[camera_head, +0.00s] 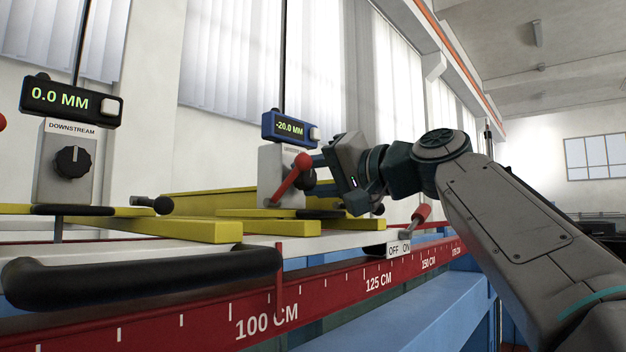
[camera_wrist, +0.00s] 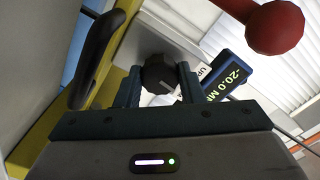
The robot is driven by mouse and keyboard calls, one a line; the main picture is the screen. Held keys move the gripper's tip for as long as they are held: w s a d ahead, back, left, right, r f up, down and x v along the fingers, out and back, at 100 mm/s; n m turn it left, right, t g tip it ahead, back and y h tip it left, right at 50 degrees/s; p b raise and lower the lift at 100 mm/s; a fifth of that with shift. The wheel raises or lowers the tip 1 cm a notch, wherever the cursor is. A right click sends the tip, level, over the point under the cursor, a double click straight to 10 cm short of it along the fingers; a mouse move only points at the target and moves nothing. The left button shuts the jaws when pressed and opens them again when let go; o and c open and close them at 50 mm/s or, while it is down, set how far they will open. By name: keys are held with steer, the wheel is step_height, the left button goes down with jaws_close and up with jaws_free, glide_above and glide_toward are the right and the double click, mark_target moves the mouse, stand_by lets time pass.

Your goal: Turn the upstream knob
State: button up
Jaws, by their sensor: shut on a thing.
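The upstream knob (camera_wrist: 158,75) is black and round, on the front of a light grey gauge block (camera_head: 272,164). In the wrist view it sits between the two fingers of my gripper (camera_wrist: 158,88), which is shut on it. In the head view my gripper (camera_head: 316,166) reaches the block from the right, and the knob is mostly hidden by it and a red-tipped lever. The blue display (camera_head: 288,128) above the block reads -20.0 MM; it also shows in the wrist view (camera_wrist: 228,80).
A red-tipped lever (camera_head: 292,176) crosses just in front of the block. Its red ball (camera_wrist: 275,27) shows close by in the wrist view. The downstream gauge block (camera_head: 66,162), with its knob and 0.0 MM display, stands at left. A black handle (camera_head: 140,275) runs along the red scale rail (camera_head: 330,290).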

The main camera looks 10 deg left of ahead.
steer(key=shift+f, duration=0.1)
steer(key=o, duration=1)
steer(key=shift+d, duration=0.1)
steer(key=b+v, duration=0.2)
steer(key=v, duration=1.1)
steer(key=shift+s+d+b, duration=0.15)
steer(key=shift+d+b, duration=0.1)
steer(key=shift+b, duration=0.05)
steer(key=shift+s+a, duration=0.1)
